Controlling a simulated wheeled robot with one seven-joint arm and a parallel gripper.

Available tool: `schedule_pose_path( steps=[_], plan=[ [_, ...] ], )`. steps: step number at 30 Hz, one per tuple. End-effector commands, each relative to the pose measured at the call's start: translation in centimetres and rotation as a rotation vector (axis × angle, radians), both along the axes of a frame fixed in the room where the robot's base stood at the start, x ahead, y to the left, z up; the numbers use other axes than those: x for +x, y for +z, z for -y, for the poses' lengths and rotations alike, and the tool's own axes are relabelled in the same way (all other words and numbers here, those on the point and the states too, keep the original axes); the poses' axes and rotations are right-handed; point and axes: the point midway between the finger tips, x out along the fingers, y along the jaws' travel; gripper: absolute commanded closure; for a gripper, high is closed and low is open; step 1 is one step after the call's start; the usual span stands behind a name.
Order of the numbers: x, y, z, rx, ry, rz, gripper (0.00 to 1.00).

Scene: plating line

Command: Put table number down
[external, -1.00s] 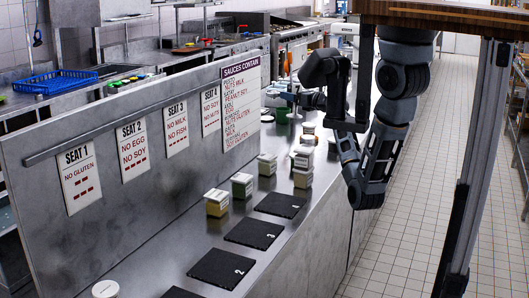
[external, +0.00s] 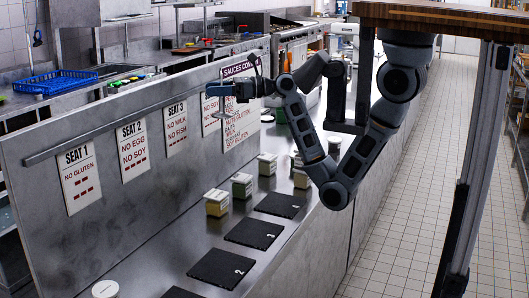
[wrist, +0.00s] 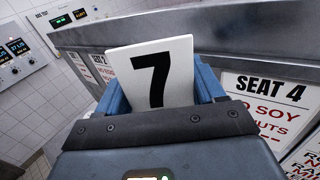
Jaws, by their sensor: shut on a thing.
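The table number is a white card with a black 7 (wrist: 178,62). In the wrist view it stands up between the blue fingers of my gripper, which is shut on it. In the external view my gripper (external: 213,89) is raised high above the counter, close to the upright steel panel near the seat 3 and seat 4 signs. The card is too small to make out clearly there, and its lower part is hidden by my gripper in the wrist view.
The steel counter (external: 165,248) holds dark numbered slates (external: 253,232) and several small labelled tubs (external: 217,203). The panel with its rail (external: 110,134) and seat signs (external: 77,178) borders the counter. A white round tub (external: 105,289) stands at the front left.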

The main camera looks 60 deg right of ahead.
Motion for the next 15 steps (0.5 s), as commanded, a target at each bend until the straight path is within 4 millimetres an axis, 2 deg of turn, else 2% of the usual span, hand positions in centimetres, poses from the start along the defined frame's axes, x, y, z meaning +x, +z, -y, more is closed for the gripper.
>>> schedule_pose_path(
  steps=[1, 6, 11, 15],
  plan=[
    [-0.6, 0.7, -2.3, -0.002, 0.052, 0.006, 0.87],
    [-2.5, 1.9, -8.6, -0.007, 0.207, 0.008, 0.87],
    [-3.8, 1.9, -13.0, -0.011, 0.316, 0.007, 0.87],
    [-4.1, 0.9, -16.1, -0.016, 0.385, 0.009, 0.87]
  ],
)
